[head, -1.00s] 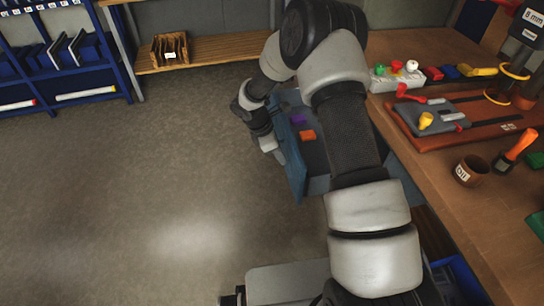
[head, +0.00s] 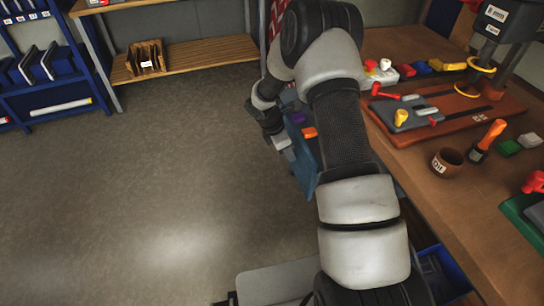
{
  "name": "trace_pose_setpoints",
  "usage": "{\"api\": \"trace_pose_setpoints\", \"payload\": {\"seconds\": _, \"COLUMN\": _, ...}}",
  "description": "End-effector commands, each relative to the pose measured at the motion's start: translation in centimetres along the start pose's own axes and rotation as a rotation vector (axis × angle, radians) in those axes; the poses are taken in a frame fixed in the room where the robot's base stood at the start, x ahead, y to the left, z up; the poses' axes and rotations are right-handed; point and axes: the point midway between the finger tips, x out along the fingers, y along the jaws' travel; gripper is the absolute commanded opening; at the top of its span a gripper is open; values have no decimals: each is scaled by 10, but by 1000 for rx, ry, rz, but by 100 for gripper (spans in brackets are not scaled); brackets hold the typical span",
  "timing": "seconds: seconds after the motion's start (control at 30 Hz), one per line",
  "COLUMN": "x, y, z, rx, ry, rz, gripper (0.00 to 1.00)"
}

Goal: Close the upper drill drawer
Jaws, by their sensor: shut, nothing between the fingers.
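The open drill drawer has a blue front panel (head: 305,170) standing out from the workbench on its left side. A purple piece (head: 298,117) and an orange piece (head: 309,132) show inside it. My gripper (head: 285,145) is shut and empty, at the outer left face of the drawer front, near its upper part. It looks to be touching the panel, but the contact is small and hard to tell. My arm hides much of the drawer's inside and the cabinet under the bench, so I cannot see other drawers clearly.
The wooden workbench (head: 440,205) runs along the right, with a brown oil cup (head: 447,162), an orange-handled tool (head: 488,138) and a red-brown board (head: 470,105) on it. A wooden shelf (head: 190,57) and blue rack (head: 60,85) stand at the back. The floor at left is clear.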

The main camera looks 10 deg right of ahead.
Motion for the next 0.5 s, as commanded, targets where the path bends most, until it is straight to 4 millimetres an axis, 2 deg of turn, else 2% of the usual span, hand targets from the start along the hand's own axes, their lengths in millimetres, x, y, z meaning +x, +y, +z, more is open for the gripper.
{"api": "trace_pose_setpoints", "payload": {"seconds": 0.03, "x": 5, "y": -1, "z": 18, "rx": 6, "ry": -4, "rz": -4, "gripper": 0}}
{"api": "trace_pose_setpoints", "payload": {"seconds": 0.2, "x": 23, "y": -2, "z": 61, "rx": 5, "ry": -4, "rz": -5, "gripper": 0}}
{"api": "trace_pose_setpoints", "payload": {"seconds": 0.5, "x": 50, "y": -1, "z": 126, "rx": 5, "ry": -3, "rz": -2, "gripper": 0}}
